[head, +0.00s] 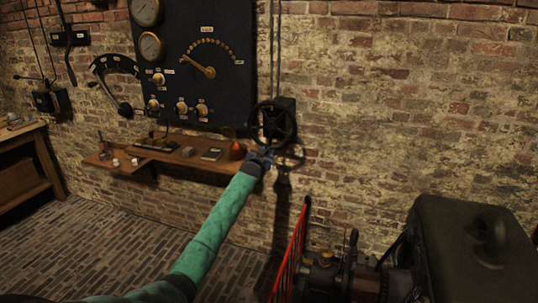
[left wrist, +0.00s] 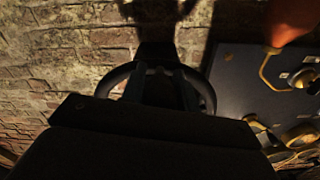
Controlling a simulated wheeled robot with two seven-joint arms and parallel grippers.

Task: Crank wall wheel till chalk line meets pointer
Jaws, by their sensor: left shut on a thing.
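The dark wall wheel (head: 278,124) is mounted on the brick wall, just right of the black gauge board. My left gripper (head: 266,154) is at the wheel's lower left edge and is shut on it; the exact grip on rim or handle is too dark to tell. In the left wrist view the wheel's curved rim (left wrist: 205,92) shows on both sides of my left gripper's fingers (left wrist: 163,88), which cover its middle. I cannot make out the chalk line or the pointer in either view. My right gripper is not in view.
The gauge board (head: 228,100) carries dials, knobs and a brass hand. A wooden shelf (head: 125,168) below holds small items and an orange-red object (head: 237,151). A red rail (head: 290,255) and dark machinery (head: 470,250) stand at lower right. The floor at left is clear.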

